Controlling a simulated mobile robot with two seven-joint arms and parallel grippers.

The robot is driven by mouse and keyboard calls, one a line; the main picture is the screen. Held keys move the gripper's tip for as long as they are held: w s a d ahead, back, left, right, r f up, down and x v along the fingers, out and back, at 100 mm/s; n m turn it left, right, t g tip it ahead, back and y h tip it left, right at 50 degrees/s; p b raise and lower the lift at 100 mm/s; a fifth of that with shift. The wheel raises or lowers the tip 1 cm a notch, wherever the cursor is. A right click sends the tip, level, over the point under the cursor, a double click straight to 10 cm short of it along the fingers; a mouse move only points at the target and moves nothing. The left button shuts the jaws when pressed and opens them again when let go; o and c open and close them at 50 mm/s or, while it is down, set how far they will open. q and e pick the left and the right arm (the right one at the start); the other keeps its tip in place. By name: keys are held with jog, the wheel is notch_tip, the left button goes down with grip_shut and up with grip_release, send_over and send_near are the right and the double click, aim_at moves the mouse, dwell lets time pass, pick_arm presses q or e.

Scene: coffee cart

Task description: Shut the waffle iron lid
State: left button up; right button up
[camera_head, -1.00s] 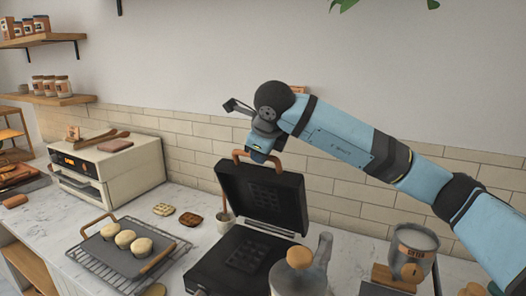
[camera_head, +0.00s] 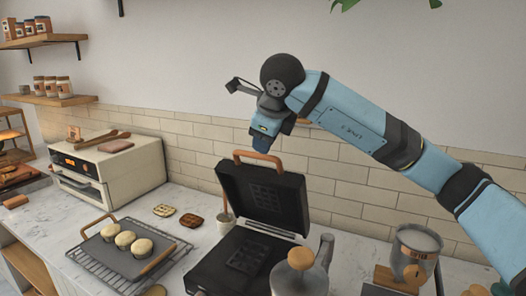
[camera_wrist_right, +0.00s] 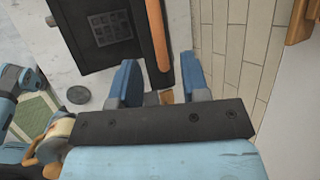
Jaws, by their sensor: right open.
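The black waffle iron stands open on the counter. Its lid (camera_head: 265,195) is raised and tilted back, and its base (camera_head: 228,262) lies flat in front. An orange-brown handle (camera_head: 258,159) tops the lid. My right gripper (camera_head: 263,146) is open just above the handle, pointing down, apart from it. In the right wrist view, the gripper's two blue fingers (camera_wrist_right: 158,76) are spread and empty. The handle (camera_wrist_right: 157,35) lies ahead of the gap between them, beside the dark lid (camera_wrist_right: 107,30).
A metal pitcher (camera_head: 317,278) with a round tan top stands right of the iron's base. A rack (camera_head: 150,275) with a tray of buns is on the left, and a toaster oven (camera_head: 133,172) behind it. The tiled wall (camera_head: 335,185) stands behind the lid.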

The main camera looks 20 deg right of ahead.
jog(key=v, duration=0.8)
